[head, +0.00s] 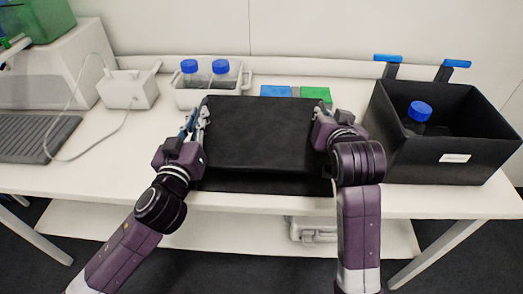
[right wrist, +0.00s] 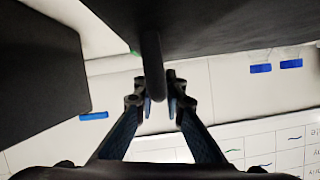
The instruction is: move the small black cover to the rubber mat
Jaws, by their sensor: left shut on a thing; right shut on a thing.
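The small black cover (head: 262,135) is a dark, box-like piece in the middle of the head view, in front of the white bench's back items. My left gripper (head: 196,120) is shut on its left side. My right gripper (head: 322,117) is shut on its right side. In the right wrist view, the right fingers (right wrist: 160,92) close around a dark bar-shaped handle (right wrist: 153,62) on the cover. A dark grey ridged mat (head: 35,138), apparently the rubber mat, lies at the bench's left. I cannot tell how high the cover is above the bench.
A black open box (head: 455,155) with a blue-capped bottle (head: 417,115) stands on the right. A white tray (head: 212,97) with two blue-capped bottles is behind the cover, beside blue (head: 275,91) and green (head: 316,94) blocks. A small white device (head: 128,90) trails a cable near the mat.

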